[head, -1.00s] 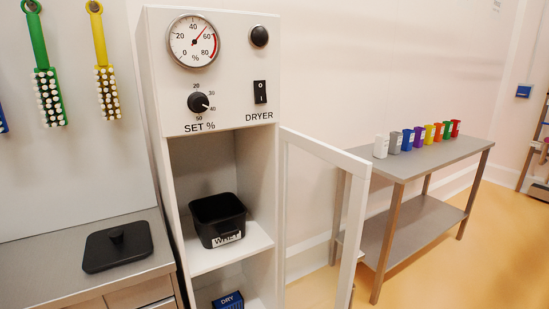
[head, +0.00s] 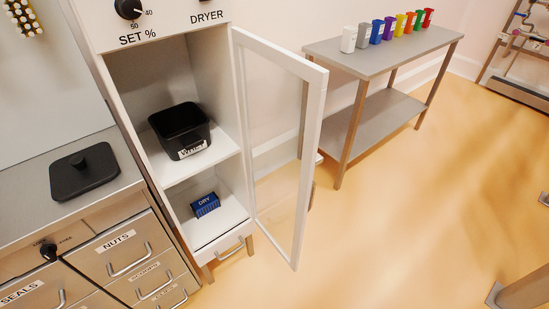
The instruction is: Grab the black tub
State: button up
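The black tub (head: 180,131) stands upright on the upper shelf of the open white dryer cabinet (head: 122,100). It looks open at the top and has a white label on its front, too small to read surely. A black lid with a knob (head: 83,171) lies on the grey counter to the left of the cabinet. My gripper is not in view.
The cabinet's glazed door (head: 315,130) stands open to the right. A blue box marked DRY (head: 205,204) sits on the lower shelf. Drawers (head: 118,245) are below the counter. A table (head: 385,56) holds several coloured containers. The floor (head: 400,220) at right is mostly clear.

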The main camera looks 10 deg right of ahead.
aim_at(183, 129)
jog(key=i+l, duration=0.4)
jog(key=i, duration=0.2)
jog(key=i+l, duration=0.85)
jog(key=i, duration=0.3)
jog(key=i+l+u, duration=0.2)
jog(key=i+l, duration=0.5)
jog(key=i+l+u, duration=0.2)
jog(key=i+l, duration=0.5)
jog(key=l+u, duration=0.15)
jog(key=u, duration=2.45)
jog(key=l, duration=0.1)
